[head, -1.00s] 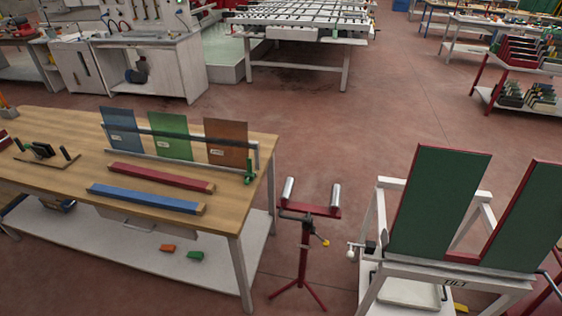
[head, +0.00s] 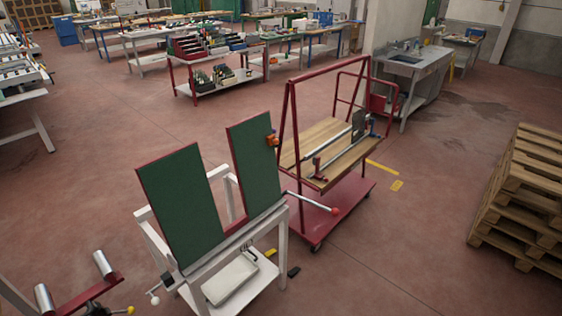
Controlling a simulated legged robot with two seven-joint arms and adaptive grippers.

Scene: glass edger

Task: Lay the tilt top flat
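The tilt top (head: 182,200) is a pair of green panels with red edges, joined by a red bar low between them. It stands steeply tilted, close to upright, on a white frame (head: 238,249) left of the middle in the head view. A lever with a red knob (head: 335,211) sticks out to the right of the frame. A crank with a white ball (head: 154,299) is at its lower left. A pale tray sits low inside the frame. Neither of my grippers shows in the head view.
A red trolley (head: 332,205) with a wooden deck stands close behind the tilt top on the right. A red roller stand (head: 88,292) is at the lower left. Wooden pallets (head: 520,205) are stacked at the right. The floor at front right is clear.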

